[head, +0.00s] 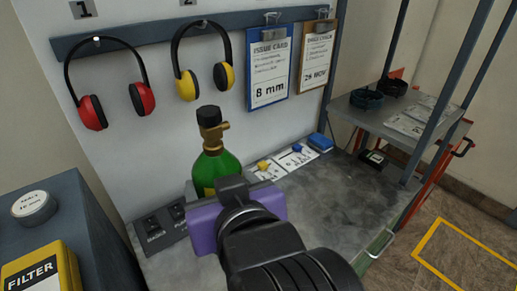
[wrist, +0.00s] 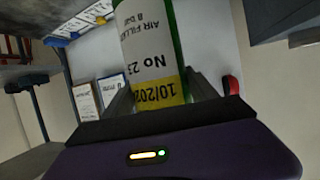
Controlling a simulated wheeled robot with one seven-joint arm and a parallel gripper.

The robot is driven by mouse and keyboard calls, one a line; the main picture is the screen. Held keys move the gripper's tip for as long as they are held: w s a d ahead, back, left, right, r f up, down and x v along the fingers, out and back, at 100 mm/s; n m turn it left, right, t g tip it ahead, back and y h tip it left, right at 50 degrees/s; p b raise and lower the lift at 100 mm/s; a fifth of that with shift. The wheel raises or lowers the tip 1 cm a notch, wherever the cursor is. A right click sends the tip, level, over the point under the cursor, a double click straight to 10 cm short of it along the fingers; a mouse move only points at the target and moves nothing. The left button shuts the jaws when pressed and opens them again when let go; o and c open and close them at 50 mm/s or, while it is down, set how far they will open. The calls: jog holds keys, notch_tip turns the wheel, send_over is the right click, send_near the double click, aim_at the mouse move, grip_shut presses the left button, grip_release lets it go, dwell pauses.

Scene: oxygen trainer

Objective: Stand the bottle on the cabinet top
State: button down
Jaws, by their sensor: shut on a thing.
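The green bottle (head: 217,168) has a black cap and a brass valve, and stands roughly upright in the head view. My gripper (wrist: 160,92) is shut on it, with a finger on each side of its yellow and white label in the wrist view. The wrist picture is upside down, and the bottle (wrist: 152,45) fills its upper middle. My purple gripper body hides the bottle's lower part in the head view, so I cannot see whether its base touches anything. A dark grey cabinet (head: 78,192) stands at the left, its top partly in view.
A yellow FILTER box (head: 42,274) and a round labelled tin (head: 34,207) sit on the cabinet. Red earmuffs (head: 92,112), yellow earmuffs (head: 188,84) and two clipboards hang behind. A shelf rack (head: 420,132) stands right.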

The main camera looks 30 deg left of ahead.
notch_tip(320, 180, down, 14)
jog(key=shift+r, duration=0.1)
dwell(0.5)
jog(key=shift+c, duration=1.3)
grip_release()
jog(key=shift+f, duration=0.4)
jog(key=shift+r, duration=0.15)
jog(key=v, duration=1.2)
jog(key=shift+p, duration=0.45)
jog(key=shift+s, duration=0.1)
